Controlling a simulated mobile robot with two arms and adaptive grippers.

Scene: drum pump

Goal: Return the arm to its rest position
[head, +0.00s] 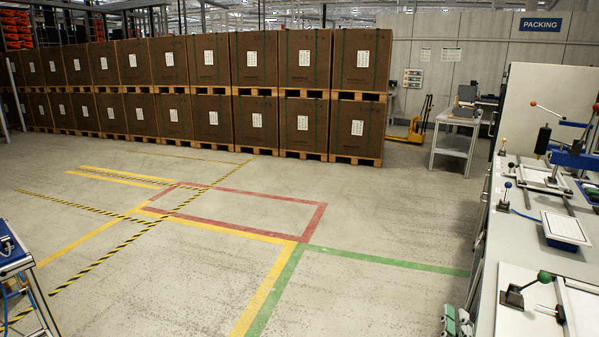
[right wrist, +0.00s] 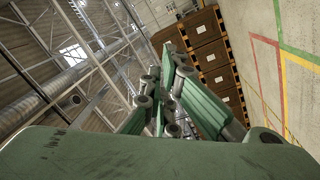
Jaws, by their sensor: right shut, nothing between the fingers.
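My right gripper (head: 457,322) shows as a small green shape at the bottom edge of the head view, just left of the workbench (head: 490,240) edge; most of it and its arm is cut off. In the right wrist view the green fingers of this gripper (right wrist: 168,75) are closed together with nothing between them. They point toward the boxes and roof structure, away from any nearby object. My left gripper is not in view. No drum or pump can be made out in these views.
The workbench at right carries a white tray (head: 564,230), a green-knobbed lever (head: 514,298) and other lever fixtures. A blue-framed stand (head: 14,262) is at the left edge. Stacked brown boxes (head: 254,62) line the back. The marked floor (head: 390,220) between is clear.

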